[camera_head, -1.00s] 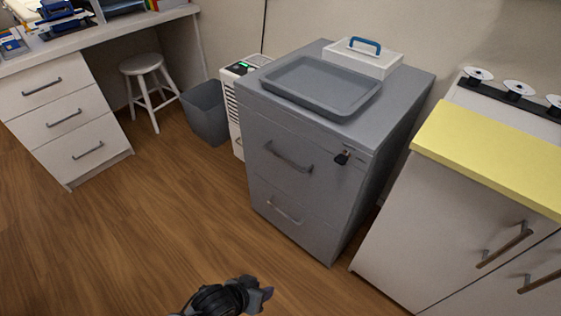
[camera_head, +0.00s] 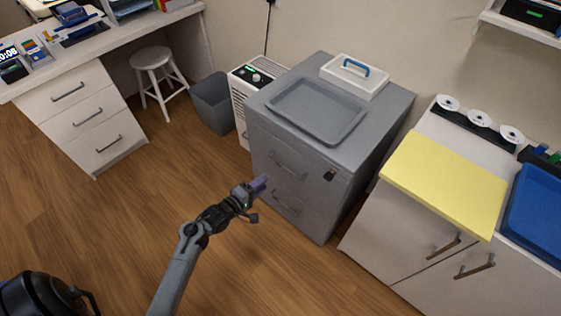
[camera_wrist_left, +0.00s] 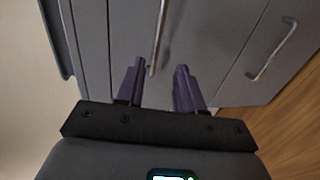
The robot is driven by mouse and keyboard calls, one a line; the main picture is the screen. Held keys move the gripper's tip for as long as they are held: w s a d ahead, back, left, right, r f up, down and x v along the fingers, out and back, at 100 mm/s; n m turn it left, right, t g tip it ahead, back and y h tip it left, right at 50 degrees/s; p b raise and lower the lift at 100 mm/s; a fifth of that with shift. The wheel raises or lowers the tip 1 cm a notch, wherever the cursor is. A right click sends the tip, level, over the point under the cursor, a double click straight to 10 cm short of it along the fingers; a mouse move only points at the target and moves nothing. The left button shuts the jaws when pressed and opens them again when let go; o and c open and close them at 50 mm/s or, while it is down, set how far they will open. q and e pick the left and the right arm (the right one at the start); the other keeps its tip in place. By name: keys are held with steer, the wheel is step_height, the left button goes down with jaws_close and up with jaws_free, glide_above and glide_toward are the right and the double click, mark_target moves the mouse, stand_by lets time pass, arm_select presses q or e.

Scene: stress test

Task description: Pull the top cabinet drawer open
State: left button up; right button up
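The grey cabinet (camera_head: 345,190) stands in the middle of the head view with its drawers closed. The top drawer's bar handle (camera_head: 287,163) is on its front; a lower handle (camera_head: 286,203) sits beneath. My left gripper (camera_head: 262,186) is in front of the cabinet, left of and a little below the top handle in the picture. In the left wrist view its purple fingers (camera_wrist_left: 160,72) are apart and empty. The top handle (camera_wrist_left: 158,38) appears between and beyond them; the lower handle (camera_wrist_left: 272,48) is at right. I cannot tell the exact gap. My right gripper is not in view.
A grey tray (camera_head: 345,135) and a white box with blue handle (camera_head: 354,80) are on the cabinet. A white heater-like unit (camera_head: 240,105) and grey bin (camera_head: 213,105) stand left. A yellow-topped cupboard (camera_head: 445,180) stands right. Floor in front is clear.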

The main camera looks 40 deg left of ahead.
arm_select(q)
steer(key=b+x, duration=0.5)
steer(key=x, duration=0.5)
steer(key=shift+w, duration=0.35)
steer(key=shift+d+r, duration=0.1)
steer(key=shift+r, duration=0.05)
steer(key=shift+c, duration=0.5)
jaws_close()
